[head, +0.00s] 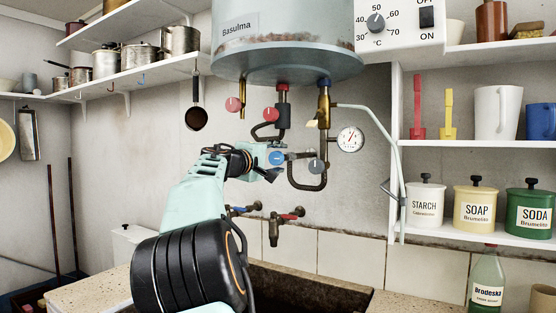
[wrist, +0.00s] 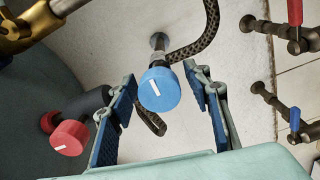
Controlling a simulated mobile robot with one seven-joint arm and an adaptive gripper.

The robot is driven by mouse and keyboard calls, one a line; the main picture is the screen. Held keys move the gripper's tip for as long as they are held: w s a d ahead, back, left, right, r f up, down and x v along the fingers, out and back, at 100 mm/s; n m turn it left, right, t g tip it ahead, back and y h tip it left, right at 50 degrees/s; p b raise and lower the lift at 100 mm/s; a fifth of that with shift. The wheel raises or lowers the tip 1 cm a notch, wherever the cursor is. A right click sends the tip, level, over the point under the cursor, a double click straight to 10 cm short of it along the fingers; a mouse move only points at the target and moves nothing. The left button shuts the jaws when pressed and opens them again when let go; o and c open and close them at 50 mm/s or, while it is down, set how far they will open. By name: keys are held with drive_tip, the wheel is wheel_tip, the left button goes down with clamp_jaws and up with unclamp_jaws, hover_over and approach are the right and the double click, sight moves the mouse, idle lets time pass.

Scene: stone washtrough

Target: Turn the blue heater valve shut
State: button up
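The blue heater valve (head: 277,158) is a round knob with a white line on its face, on the pipework under the boiler. In the head view its line looks roughly level. In the wrist view the blue valve (wrist: 160,90) sits between my finger pads, with its line slightly tilted from upright. My gripper (head: 262,163) is open and faces the knob from the left in the head view. In the wrist view my gripper (wrist: 161,72) has one finger on each side of the knob, with visible gaps. Whether the fingertips reach level with the knob is hard to tell.
Red knobs (head: 233,104) (head: 270,114), a grey knob (head: 316,166) and a gauge (head: 350,139) crowd the pipes under the boiler (head: 285,55). Taps (head: 275,228) are below, over the stone trough (head: 310,278). A shelf with jars (head: 424,203) stands right.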

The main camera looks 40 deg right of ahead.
drive_tip(key=shift+a, duration=0.1)
drive_tip(key=v, duration=1.1)
drive_tip(key=shift+a, duration=0.35)
drive_tip(key=shift+s, duration=0.25)
